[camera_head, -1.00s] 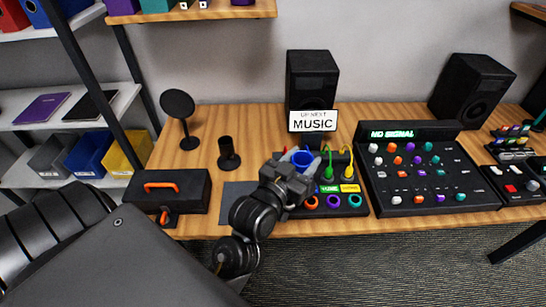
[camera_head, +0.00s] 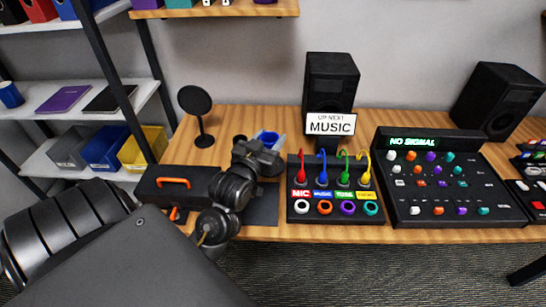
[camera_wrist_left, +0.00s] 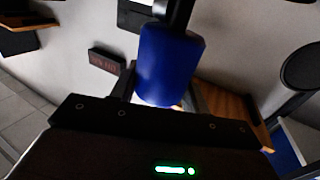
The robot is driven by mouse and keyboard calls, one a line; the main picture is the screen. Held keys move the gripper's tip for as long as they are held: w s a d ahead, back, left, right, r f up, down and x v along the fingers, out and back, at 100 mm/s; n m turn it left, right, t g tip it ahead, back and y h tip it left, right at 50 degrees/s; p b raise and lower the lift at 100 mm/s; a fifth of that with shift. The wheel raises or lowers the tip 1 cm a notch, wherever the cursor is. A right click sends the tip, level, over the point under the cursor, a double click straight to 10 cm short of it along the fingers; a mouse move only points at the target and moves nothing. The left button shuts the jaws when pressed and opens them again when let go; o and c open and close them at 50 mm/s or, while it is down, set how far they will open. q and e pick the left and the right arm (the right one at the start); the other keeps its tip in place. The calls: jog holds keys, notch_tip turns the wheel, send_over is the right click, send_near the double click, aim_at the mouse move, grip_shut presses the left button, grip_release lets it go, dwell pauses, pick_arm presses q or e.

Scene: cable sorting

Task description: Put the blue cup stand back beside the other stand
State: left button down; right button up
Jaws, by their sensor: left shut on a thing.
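The blue cup stand (camera_head: 268,138) shows in the head view as a blue cup rim at the tip of my left gripper (camera_head: 268,146). In the left wrist view, the blue cup (camera_wrist_left: 170,65) is between the two fingers of my left gripper (camera_wrist_left: 160,98), which is shut on it. A black stem and part of a black base lie at its top end there. The gripper is over the table, left of the cable panel. The other stand, black and cup-shaped in the earlier frame, is hidden behind my left gripper and arm now. My right gripper is not in view.
The cable panel (camera_head: 335,222) has red, blue, green and yellow cables. A round black disc on a stand (camera_head: 196,102) is at the back left. A black case with an orange handle (camera_head: 172,182) sits front left. A dark mat (camera_head: 262,213) lies left of the panel.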

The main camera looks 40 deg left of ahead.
pick_arm(q)
jog(key=shift+a+r, duration=0.1)
jog(key=shift+a, duration=0.1)
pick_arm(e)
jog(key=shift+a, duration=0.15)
pick_arm(q)
jog(key=shift+w+a, duration=0.1)
jog(key=shift+w, duration=0.05)
jog(key=w+a+f, duration=0.7)
jog(key=w+f, duration=0.4)
jog(key=f, duration=0.2)
jog(key=shift+a+p, duration=0.3)
jog(key=shift+p, duration=0.05)
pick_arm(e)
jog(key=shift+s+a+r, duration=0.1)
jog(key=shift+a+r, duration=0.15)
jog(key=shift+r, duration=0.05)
pick_arm(q)
jog(key=shift+w, duration=0.1)
jog(key=shift+f, duration=0.15)
jog(key=c, duration=1)
grip_release()
jog(key=o, duration=0.3)
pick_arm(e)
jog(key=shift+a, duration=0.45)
